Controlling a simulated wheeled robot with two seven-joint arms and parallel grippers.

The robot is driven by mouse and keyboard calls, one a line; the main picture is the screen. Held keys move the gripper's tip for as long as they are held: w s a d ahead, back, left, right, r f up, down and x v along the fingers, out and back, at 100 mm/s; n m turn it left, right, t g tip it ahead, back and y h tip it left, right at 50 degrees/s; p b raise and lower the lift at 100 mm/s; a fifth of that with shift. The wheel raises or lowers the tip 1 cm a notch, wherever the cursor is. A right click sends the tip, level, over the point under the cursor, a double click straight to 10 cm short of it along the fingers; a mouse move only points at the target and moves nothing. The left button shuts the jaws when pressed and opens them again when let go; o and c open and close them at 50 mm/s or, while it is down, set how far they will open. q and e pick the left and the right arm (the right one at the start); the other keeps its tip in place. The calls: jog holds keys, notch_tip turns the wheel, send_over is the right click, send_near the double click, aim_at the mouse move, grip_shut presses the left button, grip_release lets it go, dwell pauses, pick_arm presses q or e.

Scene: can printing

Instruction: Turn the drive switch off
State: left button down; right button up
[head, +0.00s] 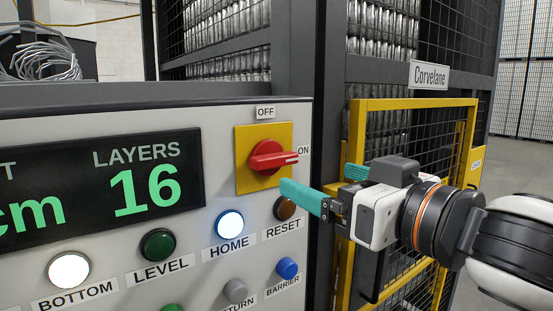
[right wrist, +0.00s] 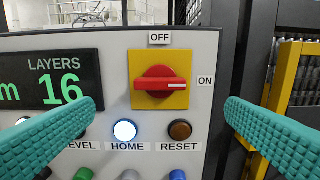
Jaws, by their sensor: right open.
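The red drive switch (head: 268,157) sits on a yellow square plate (head: 243,180) at the upper right of the control panel. Its handle lies level, with the white mark pointing right at the ON label (head: 304,150). The OFF label (head: 265,112) is above the plate. In the right wrist view the switch (right wrist: 160,86) is near the middle, between the fingers. My right gripper (head: 330,186) is open and empty, with teal fingers spread in front of the panel, to the right of the switch. It appears apart from the switch. My left gripper is not in view.
Below the switch are the lit HOME button (head: 229,224), the brown RESET button (head: 284,208) and the green LEVEL button (head: 158,245). A display (head: 100,185) reads LAYERS 16. A yellow-framed mesh gate (head: 415,104) stands right of the panel, behind my right gripper.

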aim_at(280, 162)
jog(key=p+x, duration=0.3)
jog(key=x, duration=0.8)
jog(key=shift+r+p, duration=0.15)
jog(key=shift+p, duration=0.25)
jog(key=shift+w+a, duration=0.25)
jog(key=shift+w, duration=0.15)
jog(key=c, duration=1)
